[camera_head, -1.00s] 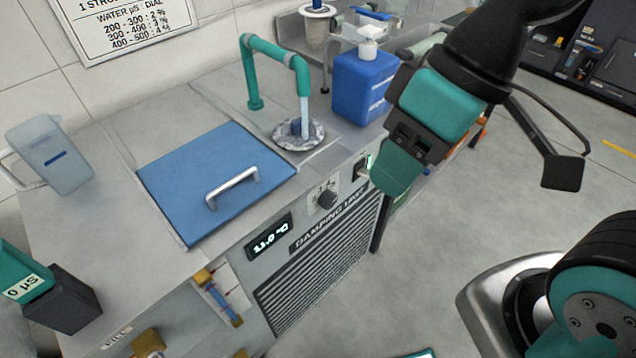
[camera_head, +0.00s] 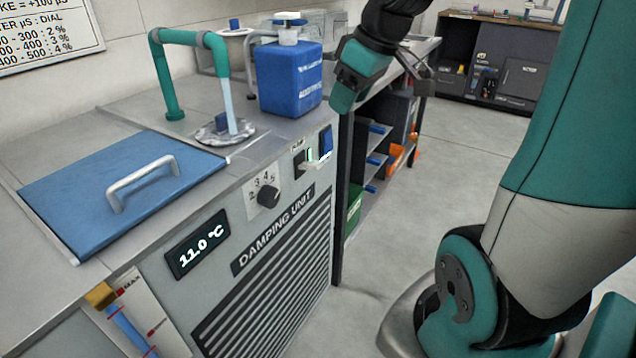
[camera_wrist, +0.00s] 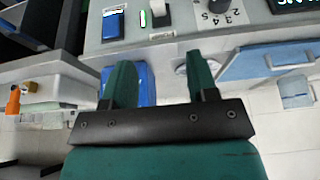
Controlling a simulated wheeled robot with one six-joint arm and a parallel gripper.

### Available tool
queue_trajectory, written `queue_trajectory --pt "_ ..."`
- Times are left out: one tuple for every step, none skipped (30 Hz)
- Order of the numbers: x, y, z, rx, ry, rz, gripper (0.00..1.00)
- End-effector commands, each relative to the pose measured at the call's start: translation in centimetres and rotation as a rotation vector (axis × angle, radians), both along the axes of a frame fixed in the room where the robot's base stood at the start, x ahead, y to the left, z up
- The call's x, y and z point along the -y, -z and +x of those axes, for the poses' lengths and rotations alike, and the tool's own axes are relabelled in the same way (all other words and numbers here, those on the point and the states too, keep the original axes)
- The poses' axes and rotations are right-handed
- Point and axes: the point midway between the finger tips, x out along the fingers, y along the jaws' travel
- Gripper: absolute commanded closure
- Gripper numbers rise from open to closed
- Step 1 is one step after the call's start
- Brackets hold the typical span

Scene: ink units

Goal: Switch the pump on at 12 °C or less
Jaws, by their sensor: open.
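The damping unit's display (camera_head: 198,244) reads 11.0 °C. A black switch (camera_head: 299,162) sits on the front panel right of the dial, under a small label too small to read surely. A lit green strip (camera_head: 309,154) is beside it, and a blue switch-like part (camera_head: 326,142) is further right. In the wrist view the black switch (camera_wrist: 160,12), green strip (camera_wrist: 143,18) and blue part (camera_wrist: 113,24) show at the top, upside down. My gripper (camera_head: 346,95) is open and empty, right of the blue container, apart from the panel. Both fingers show in the wrist view (camera_wrist: 160,80).
A numbered dial (camera_head: 268,195) is left of the switch. A blue container (camera_head: 290,80) stands on the counter by the teal spout (camera_head: 192,40) and drain. A blue lid with a handle (camera_head: 140,184) lies left. A shelf unit (camera_head: 375,150) is at the right; floor in front is clear.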

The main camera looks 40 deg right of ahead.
Motion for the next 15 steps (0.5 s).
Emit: queue_trajectory --pt "0.4 0.5 0.1 0.001 0.003 -0.003 0.47" --pt "0.4 0.7 0.2 0.001 0.003 -0.004 0.47" --pt "0.4 1.1 0.4 0.001 0.002 -0.003 0.47" --pt "0.3 1.4 0.5 0.001 0.002 -0.003 0.47" --pt "0.2 1.9 0.6 0.0 0.001 -0.003 0.47" --pt "0.1 2.5 0.9 0.0 0.001 -0.003 0.47" --pt "0.0 3.1 1.1 -0.001 0.0 -0.003 0.47" --pt "-0.1 3.8 1.3 -0.001 -0.001 -0.002 0.47" --pt "-0.3 4.6 1.7 -0.002 0.0 -0.002 0.47" --pt "-0.4 5.3 1.9 -0.003 0.0 -0.002 0.47" --pt "-0.5 6.0 2.1 -0.004 0.0 -0.001 0.47" --pt "-0.6 6.9 2.5 -0.003 0.0 -0.002 0.47" --pt "-0.7 7.5 2.7 -0.004 0.0 -0.001 0.47" --pt "-0.8 8.1 3.0 -0.003 0.0 -0.002 0.47" --pt "-0.9 9.0 3.3 -0.003 0.0 -0.002 0.47"
